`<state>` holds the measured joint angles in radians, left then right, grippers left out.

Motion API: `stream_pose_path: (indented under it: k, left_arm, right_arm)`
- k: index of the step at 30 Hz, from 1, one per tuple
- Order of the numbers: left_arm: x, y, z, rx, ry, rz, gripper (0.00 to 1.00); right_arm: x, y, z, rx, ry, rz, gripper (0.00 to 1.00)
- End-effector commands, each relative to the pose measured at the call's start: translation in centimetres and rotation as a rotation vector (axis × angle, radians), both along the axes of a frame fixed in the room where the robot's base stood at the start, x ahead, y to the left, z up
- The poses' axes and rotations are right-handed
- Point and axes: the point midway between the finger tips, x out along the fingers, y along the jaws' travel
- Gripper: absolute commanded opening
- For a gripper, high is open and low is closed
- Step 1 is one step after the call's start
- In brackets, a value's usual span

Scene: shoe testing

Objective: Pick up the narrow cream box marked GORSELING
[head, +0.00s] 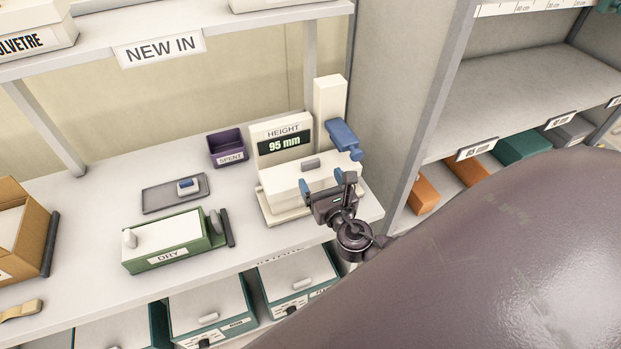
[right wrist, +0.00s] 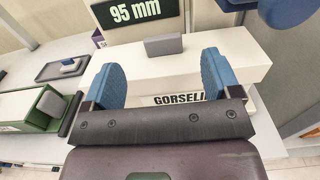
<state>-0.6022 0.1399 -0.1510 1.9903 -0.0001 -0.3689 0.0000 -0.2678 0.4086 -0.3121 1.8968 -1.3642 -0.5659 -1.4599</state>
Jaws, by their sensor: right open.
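The narrow cream box (head: 287,180) lies on the height gauge (head: 270,138), which reads 95 mm. A grey block-shaped knob (head: 311,163) stands on the box's top. In the right wrist view the box (right wrist: 245,55) shows the letters "GORSELI" on its near side, the rest hidden by my gripper. My right gripper (head: 322,182) is open at the front of the box, with its blue fingertips apart. In the right wrist view the open gripper (right wrist: 160,78) has its fingers overlapping the box's top in the picture, with the knob beyond and between them. My left gripper is not in view.
The gauge's blue-headed post (head: 330,100) stands close behind the box at right. A green DRY box (head: 165,240), a grey tray (head: 160,197) and a purple SPENT bin (head: 227,148) are to the left. A shelf upright (head: 425,120) stands to the right.

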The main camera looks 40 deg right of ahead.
Motion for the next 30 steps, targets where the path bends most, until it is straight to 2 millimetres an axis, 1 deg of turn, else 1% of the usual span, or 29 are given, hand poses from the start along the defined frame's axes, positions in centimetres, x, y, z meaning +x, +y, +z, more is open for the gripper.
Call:
stream_pose_path:
  k: [7, 12, 15, 19, 25, 26, 30]
  left_arm:
    - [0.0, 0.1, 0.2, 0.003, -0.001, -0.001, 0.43]
    - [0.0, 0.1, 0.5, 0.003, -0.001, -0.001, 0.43]
    - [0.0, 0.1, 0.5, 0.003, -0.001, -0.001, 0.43]
    - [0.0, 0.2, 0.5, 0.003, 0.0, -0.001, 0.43]
    - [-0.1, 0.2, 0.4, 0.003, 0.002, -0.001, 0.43]
    - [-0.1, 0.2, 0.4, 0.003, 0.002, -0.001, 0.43]
    - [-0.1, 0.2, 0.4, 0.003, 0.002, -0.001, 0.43]
  right_arm:
    - [1.6, -0.5, -0.1, -0.001, 0.0, 0.001, 0.83]
    - [3.9, -1.2, -0.4, 0.0, -0.001, 0.0, 0.83]
    - [5.0, -1.4, -0.4, 0.0, 0.0, 0.0, 0.83]
    - [5.6, -1.6, -0.5, 0.001, 0.001, 0.0, 0.83]
    - [5.6, -1.6, -0.5, 0.002, 0.001, 0.0, 0.83]
    - [5.6, -1.6, -0.5, 0.001, 0.001, 0.0, 0.81]
    - [5.6, -1.6, -0.5, 0.001, 0.001, 0.0, 0.6]
